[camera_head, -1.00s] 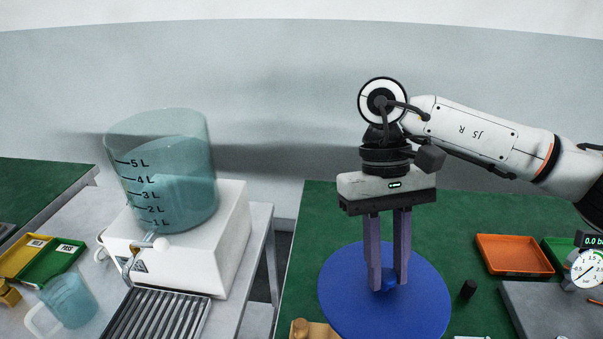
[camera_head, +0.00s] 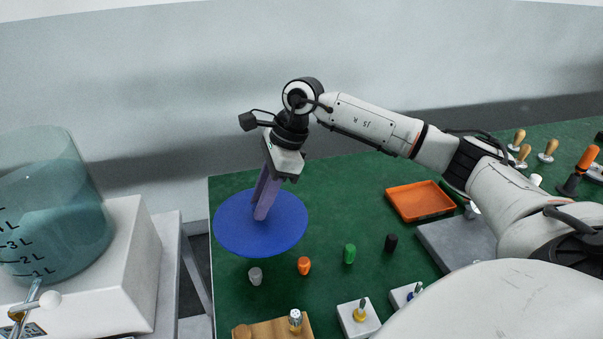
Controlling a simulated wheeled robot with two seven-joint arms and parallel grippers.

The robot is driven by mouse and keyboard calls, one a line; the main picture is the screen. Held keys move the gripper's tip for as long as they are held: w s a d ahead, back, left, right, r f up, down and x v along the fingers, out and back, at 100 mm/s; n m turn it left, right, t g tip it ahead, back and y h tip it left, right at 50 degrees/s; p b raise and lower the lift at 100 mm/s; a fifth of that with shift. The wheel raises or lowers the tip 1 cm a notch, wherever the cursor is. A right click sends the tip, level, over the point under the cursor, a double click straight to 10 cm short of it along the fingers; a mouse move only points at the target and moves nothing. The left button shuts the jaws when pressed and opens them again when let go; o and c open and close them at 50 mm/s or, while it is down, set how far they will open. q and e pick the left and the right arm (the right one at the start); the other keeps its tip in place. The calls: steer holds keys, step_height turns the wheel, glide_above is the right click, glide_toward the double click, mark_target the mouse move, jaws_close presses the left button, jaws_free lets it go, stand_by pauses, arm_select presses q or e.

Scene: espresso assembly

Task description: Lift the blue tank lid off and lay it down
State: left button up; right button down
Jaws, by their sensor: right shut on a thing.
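The blue tank lid (camera_head: 285,232) is a flat round disc over the left end of the green mat. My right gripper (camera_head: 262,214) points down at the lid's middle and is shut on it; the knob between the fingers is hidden. I cannot tell whether the lid touches the mat. The clear tank (camera_head: 60,215), with litre marks and bluish water, stands open on a white machine at the left and is cut by the picture edge. My left gripper is not in view.
An orange tray (camera_head: 420,201) and a grey plate (camera_head: 455,243) lie to the right. Small grey, orange (camera_head: 304,265), green (camera_head: 349,253) and black (camera_head: 391,242) pieces stand in front of the lid. A wooden block (camera_head: 275,329) is at the near edge.

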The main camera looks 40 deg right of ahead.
mark_target(283, 194)
steer(key=d+m, duration=0.2)
steer(key=w+d+f+m+t+h, duration=0.1)
steer(key=d+m, duration=0.2)
steer(key=w+d+m+t+h, duration=0.1)
steer(key=d+m, duration=0.1)
steer(key=shift+w+d+f+m, duration=0.2)
steer(key=shift+d+f+m, duration=0.1)
steer(key=shift+d+f, duration=0.1)
steer(key=d+m+h, duration=0.2)
steer(key=d+m, duration=0.4)
steer(key=d, duration=0.1)
steer(key=shift+h, duration=0.3)
steer(key=b+x, duration=0.2)
steer(key=x, duration=0.1)
steer(key=s+b+x, duration=0.1)
steer(key=b+x, duration=0.2)
steer(key=shift+s+a+f, duration=0.1)
steer(key=shift+a+f, duration=0.05)
steer(key=shift+f, duration=0.1)
steer(key=shift+f+b, duration=0.45)
steer(key=shift+f+b, duration=0.7)
steer(key=shift+f, duration=0.3)
